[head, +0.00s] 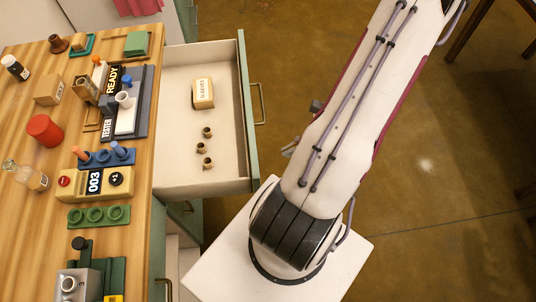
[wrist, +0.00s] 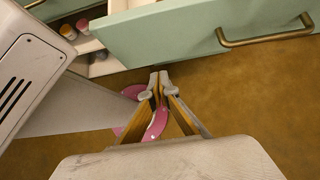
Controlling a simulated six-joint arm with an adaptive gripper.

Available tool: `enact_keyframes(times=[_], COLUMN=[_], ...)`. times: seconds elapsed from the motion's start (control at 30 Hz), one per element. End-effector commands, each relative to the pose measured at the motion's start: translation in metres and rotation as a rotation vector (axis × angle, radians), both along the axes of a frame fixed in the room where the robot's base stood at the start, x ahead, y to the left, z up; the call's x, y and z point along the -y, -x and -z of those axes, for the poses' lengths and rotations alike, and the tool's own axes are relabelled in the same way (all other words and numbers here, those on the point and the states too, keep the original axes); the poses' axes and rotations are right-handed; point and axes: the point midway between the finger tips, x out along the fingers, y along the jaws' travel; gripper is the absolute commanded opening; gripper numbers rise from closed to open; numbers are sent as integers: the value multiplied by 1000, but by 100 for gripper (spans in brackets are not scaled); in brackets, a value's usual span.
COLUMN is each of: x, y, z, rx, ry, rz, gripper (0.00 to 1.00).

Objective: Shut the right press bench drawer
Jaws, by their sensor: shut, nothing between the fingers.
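The press bench drawer (head: 180,120) stands pulled far out from the wooden bench in the head view. It has pale inner walls and a green front (head: 248,110) with a brass handle (head: 259,103). In the wrist view, a green drawer front (wrist: 165,35) with a brass handle (wrist: 265,30) crosses the top. My gripper (wrist: 155,76) is shut and empty just below this front, left of the handle. I cannot tell whether its tips touch the front. The head view does not show the gripper's fingers.
The open drawer holds a cream box (head: 203,93) and several small brown pieces (head: 207,148). The wooden benchtop (head: 25,215) carries many items, including a red cylinder (head: 45,130). A pale open compartment shows below the drawer. Brown floor (head: 440,200) lies clear to the right.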

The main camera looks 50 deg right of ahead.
Motion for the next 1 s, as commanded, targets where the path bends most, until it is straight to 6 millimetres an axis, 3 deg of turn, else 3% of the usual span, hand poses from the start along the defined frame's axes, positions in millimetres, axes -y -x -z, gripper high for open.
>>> enact_keyframes(times=[0.3, 0.63, 1.0], x=[-20, -40, -46], y=[-19, -40, -46], z=[27, 26, 26], rx=[-2, -1, -2], ry=[-3, 1, 2], rz=[-2, -1, -1], gripper=[0, 0, 0])
